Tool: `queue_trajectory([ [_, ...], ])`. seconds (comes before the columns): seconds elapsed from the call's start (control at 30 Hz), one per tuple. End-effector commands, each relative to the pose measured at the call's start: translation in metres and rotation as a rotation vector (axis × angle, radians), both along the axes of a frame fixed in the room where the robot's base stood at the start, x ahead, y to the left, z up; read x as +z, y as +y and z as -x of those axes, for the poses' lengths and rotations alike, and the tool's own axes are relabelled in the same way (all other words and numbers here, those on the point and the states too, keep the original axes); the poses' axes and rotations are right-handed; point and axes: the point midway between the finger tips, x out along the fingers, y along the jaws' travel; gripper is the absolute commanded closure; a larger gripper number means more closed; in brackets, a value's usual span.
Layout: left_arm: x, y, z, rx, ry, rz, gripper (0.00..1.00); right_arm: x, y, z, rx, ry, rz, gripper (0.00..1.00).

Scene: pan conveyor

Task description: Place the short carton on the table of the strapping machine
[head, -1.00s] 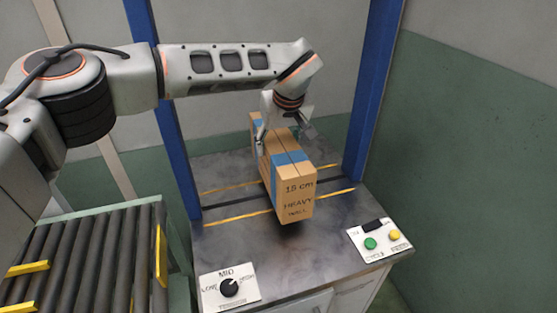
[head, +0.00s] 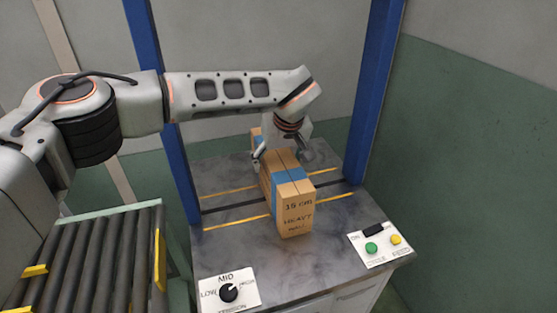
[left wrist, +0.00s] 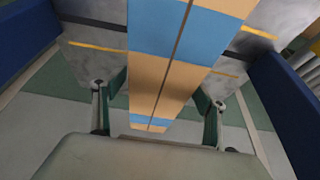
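The short carton (head: 295,208) is a brown box with blue bands, marked "15 cm" and "heavy wall". It lies level on the grey table of the strapping machine (head: 235,252), across the dark slot and yellow lines. Its underside appears to touch the tabletop. My left gripper (head: 281,154) is over the carton's far part, one finger on each side. In the left wrist view the carton (left wrist: 165,75) runs between the fingers, and both pads appear to press its sides. My right gripper is not in view.
Blue posts of the machine (head: 360,110) rise on both sides of the table. A tension dial panel (head: 229,289) and a button panel (head: 378,245) sit along the front. A roller conveyor (head: 90,262) with yellow guides stands at the left.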

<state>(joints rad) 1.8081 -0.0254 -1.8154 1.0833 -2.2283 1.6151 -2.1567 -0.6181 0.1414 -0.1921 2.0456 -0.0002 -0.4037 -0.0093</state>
Motion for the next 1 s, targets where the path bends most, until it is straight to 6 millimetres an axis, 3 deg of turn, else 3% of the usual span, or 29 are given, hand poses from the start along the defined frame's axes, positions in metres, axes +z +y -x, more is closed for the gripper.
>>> queue_trajectory([
  [0.23, 0.001, 0.000, 0.000, 0.000, 0.000, 0.000, 0.28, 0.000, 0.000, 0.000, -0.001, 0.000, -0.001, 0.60],
  [0.37, 0.011, -0.001, 0.002, -0.002, -0.003, 0.000, 0.28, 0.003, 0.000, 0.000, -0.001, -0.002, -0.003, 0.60],
  [0.8, 0.090, -0.011, 0.032, -0.002, -0.006, 0.000, 0.28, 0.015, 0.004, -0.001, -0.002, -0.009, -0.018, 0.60],
  [1.0, 0.110, -0.014, 0.042, 0.000, -0.002, 0.000, 0.28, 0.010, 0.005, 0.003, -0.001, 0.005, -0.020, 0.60],
])
